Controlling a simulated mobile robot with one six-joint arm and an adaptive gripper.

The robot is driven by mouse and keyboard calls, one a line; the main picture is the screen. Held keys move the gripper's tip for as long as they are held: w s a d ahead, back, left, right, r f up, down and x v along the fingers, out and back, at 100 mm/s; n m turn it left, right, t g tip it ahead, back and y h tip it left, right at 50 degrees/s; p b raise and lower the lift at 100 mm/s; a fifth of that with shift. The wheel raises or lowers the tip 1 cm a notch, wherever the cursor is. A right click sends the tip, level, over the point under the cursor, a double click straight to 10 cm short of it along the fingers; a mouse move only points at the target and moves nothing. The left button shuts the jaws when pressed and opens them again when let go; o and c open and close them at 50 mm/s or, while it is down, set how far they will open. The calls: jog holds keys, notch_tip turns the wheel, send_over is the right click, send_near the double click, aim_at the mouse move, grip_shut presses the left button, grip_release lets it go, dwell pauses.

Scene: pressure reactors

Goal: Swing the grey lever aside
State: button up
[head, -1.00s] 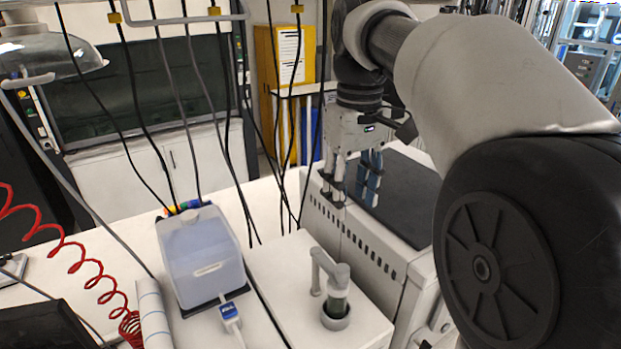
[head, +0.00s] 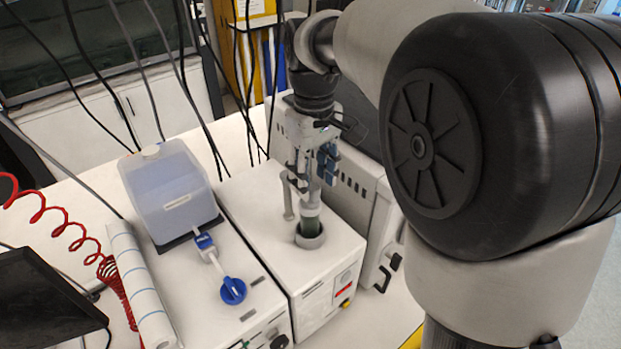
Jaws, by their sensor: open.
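The grey lever (head: 288,202) stands on top of a white reactor housing (head: 255,212). My gripper (head: 310,180) points down directly above the vessel. It is open, with dark fingertips on the left near the lever and blue parts on the right. I cannot tell whether a finger touches the lever.
A translucent container (head: 170,190) stands to the left, with a blue knob (head: 232,290) in front. A paper roll (head: 140,285) and a red coiled hose (head: 110,275) lie further left. Black cables hang behind. Another white device (head: 370,200) stands close on the right.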

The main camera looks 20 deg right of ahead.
jog(key=shift+f, duration=0.7)
jog(key=shift+c, duration=0.4)
grip_shut()
